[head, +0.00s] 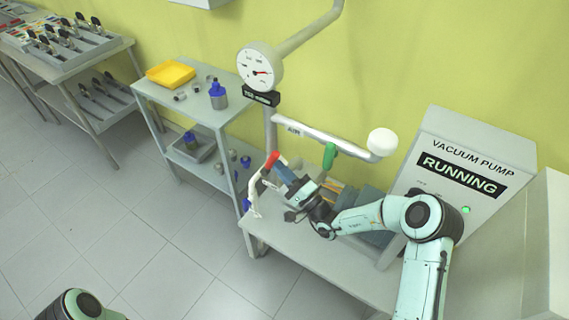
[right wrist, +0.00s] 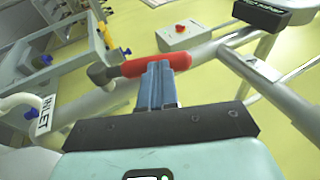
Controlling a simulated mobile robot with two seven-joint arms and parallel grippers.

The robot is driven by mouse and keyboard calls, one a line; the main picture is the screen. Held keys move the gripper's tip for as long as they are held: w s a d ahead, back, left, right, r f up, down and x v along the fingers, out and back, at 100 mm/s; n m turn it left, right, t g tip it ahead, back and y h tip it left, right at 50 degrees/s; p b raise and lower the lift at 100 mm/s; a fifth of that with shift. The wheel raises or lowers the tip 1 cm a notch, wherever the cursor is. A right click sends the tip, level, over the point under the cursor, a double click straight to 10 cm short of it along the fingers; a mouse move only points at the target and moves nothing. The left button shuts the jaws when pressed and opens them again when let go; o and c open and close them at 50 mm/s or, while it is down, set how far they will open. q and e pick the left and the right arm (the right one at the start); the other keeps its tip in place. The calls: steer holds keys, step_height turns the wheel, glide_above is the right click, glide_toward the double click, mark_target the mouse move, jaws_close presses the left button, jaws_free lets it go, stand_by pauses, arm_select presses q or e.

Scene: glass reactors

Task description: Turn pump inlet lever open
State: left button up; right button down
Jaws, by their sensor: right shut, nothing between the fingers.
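The pump inlet lever has a red grip (head: 272,159). In the right wrist view the red grip (right wrist: 150,67) lies sideways across the picture, on a dark joint at its left end. A label ending in "NLET" (right wrist: 43,114) sits on a white pipe at the left. My right gripper (head: 281,170) has its blue fingers shut together and empty. In the right wrist view the fingertips (right wrist: 160,66) overlap the red grip; I cannot tell whether they touch it. My left gripper is out of view.
The vacuum pump box (head: 460,165) reads "RUNNING" with a green light. A green lever (head: 329,156) hangs from the "AIR" pipe (head: 345,144). A gauge (head: 260,66) stands behind. A shelf cart (head: 222,122) with a yellow tray (head: 171,74) is at left. The floor at left is clear.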

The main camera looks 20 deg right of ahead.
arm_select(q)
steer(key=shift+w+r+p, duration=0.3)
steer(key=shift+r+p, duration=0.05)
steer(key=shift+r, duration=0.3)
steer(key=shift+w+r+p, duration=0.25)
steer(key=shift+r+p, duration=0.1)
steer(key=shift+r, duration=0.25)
arm_select(e)
steer(key=shift+w+a+r+n+g+h, duration=0.3)
steer(key=shift+w+a+r+g, duration=0.25)
steer(key=shift+w+r+g, duration=0.35)
steer(key=shift+a, duration=0.15)
